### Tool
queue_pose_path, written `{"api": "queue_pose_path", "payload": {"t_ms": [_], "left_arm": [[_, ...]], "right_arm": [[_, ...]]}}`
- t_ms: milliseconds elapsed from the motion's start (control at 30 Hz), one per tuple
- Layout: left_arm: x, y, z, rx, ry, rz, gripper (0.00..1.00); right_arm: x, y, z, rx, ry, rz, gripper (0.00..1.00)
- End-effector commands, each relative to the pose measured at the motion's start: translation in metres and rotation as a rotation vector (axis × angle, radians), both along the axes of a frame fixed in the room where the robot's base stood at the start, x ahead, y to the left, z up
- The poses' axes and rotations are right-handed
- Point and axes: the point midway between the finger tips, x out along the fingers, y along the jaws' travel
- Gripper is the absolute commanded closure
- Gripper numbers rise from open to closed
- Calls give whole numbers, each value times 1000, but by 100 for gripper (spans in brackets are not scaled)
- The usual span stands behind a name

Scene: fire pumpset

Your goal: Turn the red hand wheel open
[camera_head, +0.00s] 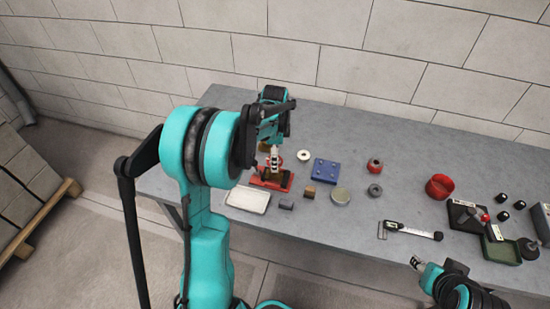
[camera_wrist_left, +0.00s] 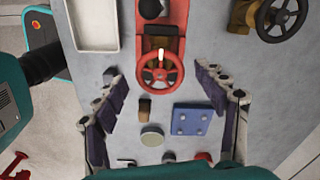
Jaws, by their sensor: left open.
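The red hand wheel (camera_wrist_left: 160,74) shows in the left wrist view, spoked with a pale hub, on a red body (camera_wrist_left: 158,18). In the head view, the red base (camera_head: 272,179) of this fitting stands on the grey bench, and my left gripper partly hides it. My left gripper (camera_head: 274,152) is above it. In the left wrist view its fingers (camera_wrist_left: 160,69) are spread wide, with the wheel between their tips in the picture. I see no contact; the height gap is unclear. My right gripper (camera_head: 416,263) is at the bench's front edge, its jaws unclear.
Near the red fitting are a white tray (camera_head: 248,199), a blue block (camera_head: 325,170), a round tin (camera_head: 340,196) and a brown cylinder (camera_head: 309,192). A dark hand wheel (camera_wrist_left: 282,17) on brass is close by. A red bowl (camera_head: 439,187) and several small parts lie right.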

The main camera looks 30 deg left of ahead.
Motion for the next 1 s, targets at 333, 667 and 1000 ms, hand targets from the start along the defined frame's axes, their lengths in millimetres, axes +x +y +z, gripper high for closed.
{"api": "queue_pose_path", "payload": {"t_ms": [333,667,1000], "left_arm": [[0,0,0,0,0,0,55],[0,0,0,0,-1,7,79],[0,0,0,1,-1,139,79]], "right_arm": [[0,0,0,0,0,0,60],[0,0,0,0,0,0,60],[0,0,2,0,0,0,60]]}}
